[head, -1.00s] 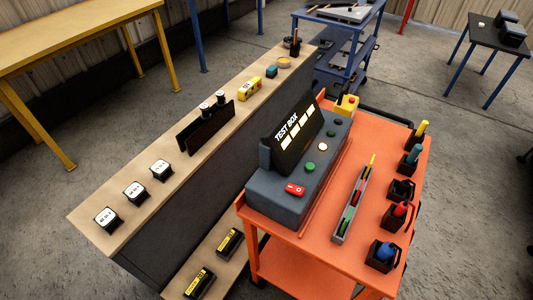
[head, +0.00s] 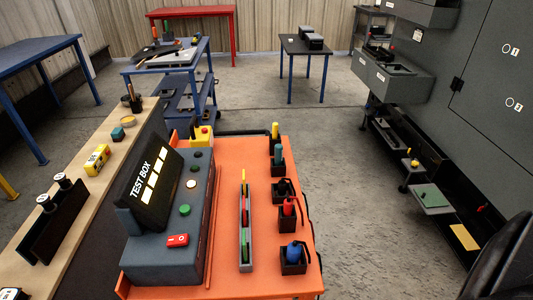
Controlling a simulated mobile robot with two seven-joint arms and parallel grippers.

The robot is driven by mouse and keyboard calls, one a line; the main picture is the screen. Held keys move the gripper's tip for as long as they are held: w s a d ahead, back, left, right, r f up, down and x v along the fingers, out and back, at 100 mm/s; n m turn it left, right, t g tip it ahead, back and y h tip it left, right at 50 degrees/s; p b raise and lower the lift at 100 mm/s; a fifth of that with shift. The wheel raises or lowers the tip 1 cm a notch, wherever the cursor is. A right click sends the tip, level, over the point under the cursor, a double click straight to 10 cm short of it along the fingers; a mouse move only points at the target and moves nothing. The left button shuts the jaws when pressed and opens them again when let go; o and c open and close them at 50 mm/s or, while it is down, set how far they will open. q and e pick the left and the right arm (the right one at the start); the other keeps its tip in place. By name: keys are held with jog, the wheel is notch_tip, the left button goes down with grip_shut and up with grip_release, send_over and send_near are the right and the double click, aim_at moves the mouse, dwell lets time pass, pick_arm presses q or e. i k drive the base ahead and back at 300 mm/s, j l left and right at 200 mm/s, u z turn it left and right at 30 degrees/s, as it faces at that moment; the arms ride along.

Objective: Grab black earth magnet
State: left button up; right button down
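Several coloured magnets or plugs stand in small black holders in a row along the right side of the orange cart top (head: 205,292). The black piece (head: 281,187) sits in the middle holder, between the teal one (head: 278,153) and the red one (head: 288,207). It is dark on dark, so its exact outline is hard to make out. A yellow one (head: 275,131) is at the far end and a blue one (head: 293,252) at the near end. Neither of my grippers is in view.
The test box (head: 155,190) with its console fills the cart's left side. A slim grey tray (head: 246,255) lies between it and the holders. A wooden bench (head: 85,200) runs along the left. Grey cabinets (head: 460,75) stand right. A dark rounded shape (head: 500,265) fills the lower right corner.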

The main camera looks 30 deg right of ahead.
aim_at(282, 184)
jog(key=z, duration=1.25)
jog(key=l+u, duration=0.2)
jog(key=l, duration=0.35)
jog(key=k+l+u, duration=0.2)
jog(key=l, duration=0.35)
jog(key=l+u, duration=0.2)
jog(key=l, duration=0.4)
jog(key=i+l+u, duration=0.5)
jog(key=l, duration=0.15)
jog(key=l+u, duration=0.3)
jog(key=i+l+u, duration=0.25)
jog(key=l, duration=0.2)
jog(key=l+u, duration=0.25)
jog(key=l, duration=0.15)
